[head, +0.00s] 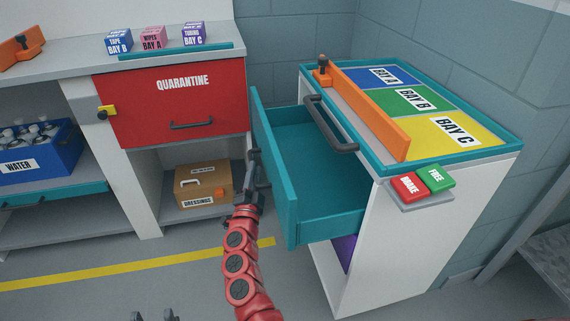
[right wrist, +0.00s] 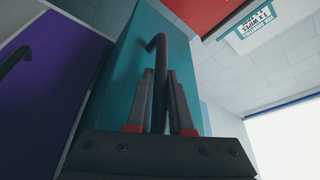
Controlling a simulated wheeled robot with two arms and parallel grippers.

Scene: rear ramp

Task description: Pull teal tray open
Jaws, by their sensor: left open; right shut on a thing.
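The teal tray (head: 305,150) is a drawer standing well out of the white cabinet, its inside empty. Its front panel (right wrist: 133,75) carries a dark bar handle (right wrist: 157,48). My right gripper (head: 252,170) reaches the outer side of that front. In the right wrist view its fingers (right wrist: 160,100) are closed on either side of the handle. The handle is mostly hidden in the head view. My left gripper (head: 154,315) is open and empty at the bottom edge, only its tips showing, well away from the tray.
The cabinet top has BAY A, B and C areas, an orange bar (head: 375,120) and a dark handle (head: 328,125). BRAKE (head: 409,187) and FREE (head: 437,178) buttons sit at its side. A red QUARANTINE door (head: 170,105) and cardboard box (head: 205,183) stand left of the tray.

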